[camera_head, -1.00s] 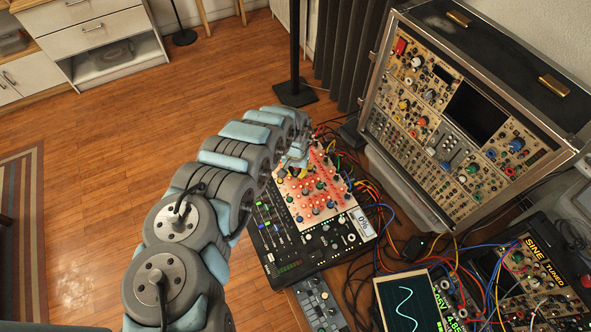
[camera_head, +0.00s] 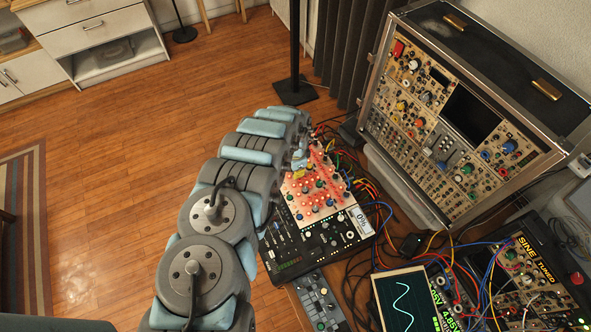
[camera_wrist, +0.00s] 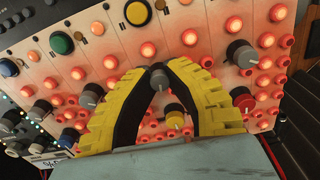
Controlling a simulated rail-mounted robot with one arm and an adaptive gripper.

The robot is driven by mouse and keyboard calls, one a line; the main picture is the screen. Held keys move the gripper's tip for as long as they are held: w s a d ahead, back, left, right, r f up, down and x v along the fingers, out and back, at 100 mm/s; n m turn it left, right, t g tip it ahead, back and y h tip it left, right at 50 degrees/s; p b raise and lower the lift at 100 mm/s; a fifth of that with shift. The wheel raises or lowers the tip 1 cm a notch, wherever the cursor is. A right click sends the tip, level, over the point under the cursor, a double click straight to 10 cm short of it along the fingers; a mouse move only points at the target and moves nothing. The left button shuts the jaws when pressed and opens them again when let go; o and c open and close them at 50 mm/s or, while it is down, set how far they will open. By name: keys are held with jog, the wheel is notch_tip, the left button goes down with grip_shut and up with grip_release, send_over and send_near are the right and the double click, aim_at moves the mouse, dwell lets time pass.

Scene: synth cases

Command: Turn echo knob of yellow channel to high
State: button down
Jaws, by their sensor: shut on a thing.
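The mixer's pale panel with glowing red buttons (camera_head: 318,203) holds rows of coloured and grey knobs. My gripper (camera_wrist: 158,76) has yellow fingers with black pads, shut on a grey knob (camera_wrist: 159,79) with a white pointer line. A knob with a yellow base (camera_wrist: 175,121) sits below it, between the fingers. I cannot read labels naming the echo knob. In the head view my gripper (camera_head: 298,170) is over the panel's upper left, with its fingertips partly hidden by my arm. A small display (camera_head: 362,222) reads 0%.
Cables crowd the panel's right side. A modular synth case (camera_head: 455,120) and oscilloscope (camera_head: 405,300) stand to the right.

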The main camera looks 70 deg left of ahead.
jog(key=m, duration=0.5)
jog(key=shift+m, duration=2.5)
jog(key=c, duration=1.3)
grip_release()
jog(key=shift+o, duration=0.2)
notch_tip(320, 180, up, 12)
